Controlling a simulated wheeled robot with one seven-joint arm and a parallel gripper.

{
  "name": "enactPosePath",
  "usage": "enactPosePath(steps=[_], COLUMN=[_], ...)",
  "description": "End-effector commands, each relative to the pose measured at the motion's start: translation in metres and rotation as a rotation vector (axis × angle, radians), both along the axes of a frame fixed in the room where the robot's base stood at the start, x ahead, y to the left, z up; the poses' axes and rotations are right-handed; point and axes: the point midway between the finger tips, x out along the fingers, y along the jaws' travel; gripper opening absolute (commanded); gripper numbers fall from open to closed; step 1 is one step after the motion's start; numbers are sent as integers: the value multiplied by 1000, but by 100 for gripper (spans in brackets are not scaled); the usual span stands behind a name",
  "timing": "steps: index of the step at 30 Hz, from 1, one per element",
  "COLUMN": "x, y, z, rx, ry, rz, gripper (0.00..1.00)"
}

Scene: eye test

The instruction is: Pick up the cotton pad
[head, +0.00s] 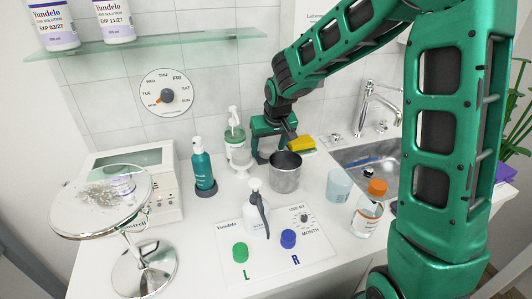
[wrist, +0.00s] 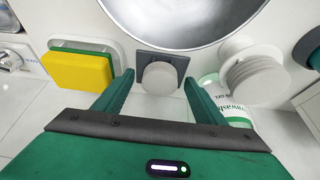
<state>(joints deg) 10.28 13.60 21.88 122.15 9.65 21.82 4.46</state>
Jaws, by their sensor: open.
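The cotton pad appears to be the small white round piece (wrist: 160,76) on a dark square holder (wrist: 177,63) in the wrist view. In the head view it is hidden or too small to make out by my gripper. My gripper (wrist: 158,84) is open, with one finger on each side of the pad in the wrist view. The fingers seem apart from it, and I cannot tell the height between them. In the head view my gripper (head: 270,150) is low over the counter behind the steel pot (head: 285,178).
A yellow and green sponge (wrist: 76,72) lies on a white dish beside one finger. A ridged white stand or stack (wrist: 252,76) and a white and green bottle (head: 234,135) are on the other side. The steel pot's rim (wrist: 180,47) is close. A sink (head: 372,158) lies at right.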

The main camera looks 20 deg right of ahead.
Motion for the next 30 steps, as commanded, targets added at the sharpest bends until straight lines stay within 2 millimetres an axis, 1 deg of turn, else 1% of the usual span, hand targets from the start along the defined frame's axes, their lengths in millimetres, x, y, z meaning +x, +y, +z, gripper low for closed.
enactPosePath(steps=[2,3,8,9,19,23,26,30], x=[0,0,0,0,0,-2,-4,-3], y=[0,0,0,0,0,0,0,-1], z=[0,0,0,0,1,4,9,30], rx=[0,0,0,0,0,0,0,0], ry=[0,0,0,0,0,0,-1,-4], rz=[0,0,0,0,0,0,0,-2], gripper=[65,62,24,21,21,21,21,21])
